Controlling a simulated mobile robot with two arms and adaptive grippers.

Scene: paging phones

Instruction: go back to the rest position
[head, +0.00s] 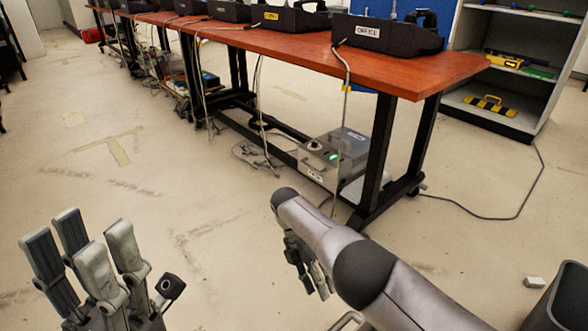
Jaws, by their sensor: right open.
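My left gripper (82,245) is at the lower left, above the bare floor. Its fingers point up and stand apart, with nothing between them. My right arm comes in from the lower right. My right gripper (308,272) hangs below that arm's far end, partly hidden behind it. It is open, and I see nothing held in it.
A long wooden table (440,73) with several black phones, one a labelled phone (388,35), stands ahead. Under it are cables and a grey box (334,157). Shelves (521,65) stand at the right. A small white block (534,282) lies on open floor.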

